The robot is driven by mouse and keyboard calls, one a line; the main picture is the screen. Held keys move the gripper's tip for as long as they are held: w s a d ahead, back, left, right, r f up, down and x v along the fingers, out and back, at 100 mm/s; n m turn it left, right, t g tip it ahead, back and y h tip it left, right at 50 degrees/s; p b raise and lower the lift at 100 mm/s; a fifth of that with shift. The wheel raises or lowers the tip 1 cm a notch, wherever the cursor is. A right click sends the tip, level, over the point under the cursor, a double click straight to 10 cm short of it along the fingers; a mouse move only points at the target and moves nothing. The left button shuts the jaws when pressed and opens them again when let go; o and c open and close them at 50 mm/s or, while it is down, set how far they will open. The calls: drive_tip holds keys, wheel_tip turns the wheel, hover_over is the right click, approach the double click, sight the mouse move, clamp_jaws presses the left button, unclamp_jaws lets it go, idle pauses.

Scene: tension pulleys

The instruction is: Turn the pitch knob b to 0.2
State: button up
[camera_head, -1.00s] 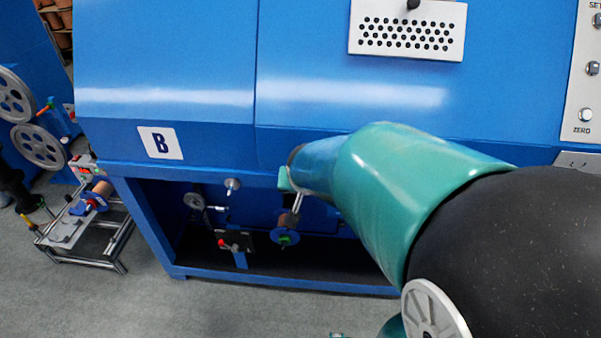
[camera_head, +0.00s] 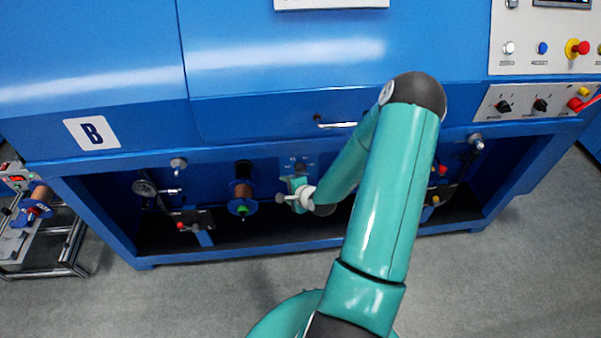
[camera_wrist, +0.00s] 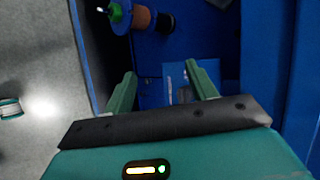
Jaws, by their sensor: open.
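The blue machine marked B has an open bay below. A small blue panel (camera_head: 299,162) with pale markings and a dark knob (camera_head: 300,168) sits in the bay, just beyond my gripper (camera_head: 294,184). I take this dark knob to be pitch knob b; its label and pointer are too small to read. In the wrist view my gripper (camera_wrist: 160,70) is open and empty, and the panel (camera_wrist: 176,72) shows between its green fingers, with the dark knob (camera_wrist: 184,93) close to the right finger. No contact shows.
A copper spool (camera_head: 242,190) with a blue flange stands just left of my gripper. The bay's lower frame (camera_head: 300,238) runs below. A switch panel (camera_head: 535,102) is at right. Grey floor in front is clear.

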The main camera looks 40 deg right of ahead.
sight(300, 172)
drive_tip(key=s+d+f+m+t+h, duration=0.2)
drive_tip(key=s+f+m+h, duration=0.15)
drive_tip(key=m, duration=0.55)
drive_tip(key=s+d+f+m+t+h, duration=0.25)
drive_tip(key=m+h, duration=0.25)
drive_tip(key=m, duration=0.4)
drive_tip(key=shift+m, duration=0.3)
drive_tip(key=x, duration=1.4)
drive_tip(key=shift+a+r, duration=0.2)
drive_tip(key=shift+r, duration=0.15)
drive_tip(key=shift+w, duration=0.1)
drive_tip(key=c, duration=0.8)
